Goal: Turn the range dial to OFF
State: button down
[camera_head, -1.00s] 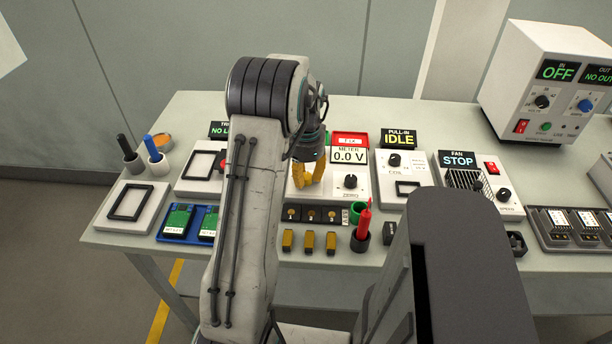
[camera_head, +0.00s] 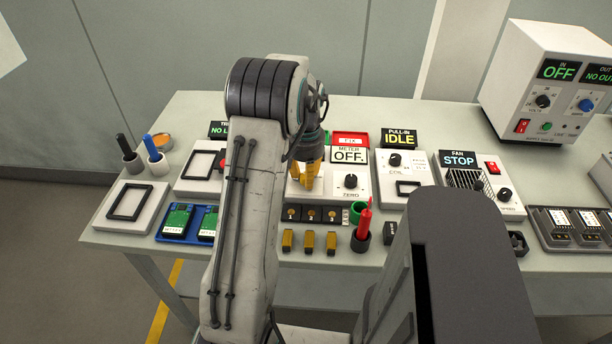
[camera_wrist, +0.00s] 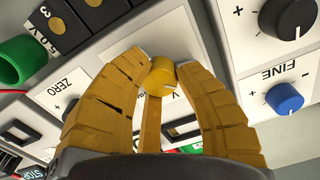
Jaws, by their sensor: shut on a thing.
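The meter (camera_head: 364,182) is a white panel in the middle of the table, and its screen (camera_head: 350,156) reads OFF. In the wrist view the range dial (camera_wrist: 162,77) appears as a yellow knob on the white panel. My gripper (camera_wrist: 165,66) is closed around the yellow knob, with its yellow fingers on either side of it. In the head view my gripper (camera_head: 305,182) points down over the left part of the meter, and the fingers and arm hide the dial.
A black ZERO knob (camera_head: 350,182) sits right of my gripper. The wrist view shows a blue FINE knob (camera_wrist: 284,97) and a black knob (camera_wrist: 288,20) nearby. A red probe (camera_head: 364,216) stands in a dark holder in front. A fan unit (camera_head: 483,185) stands to the right.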

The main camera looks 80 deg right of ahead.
jog(key=shift+a+f+n, duration=0.15)
jog(key=shift+n, duration=1.05)
jog(key=c, duration=0.9)
grip_release()
jog(key=shift+o, duration=0.2)
notch_tip(320, 180, up, 12)
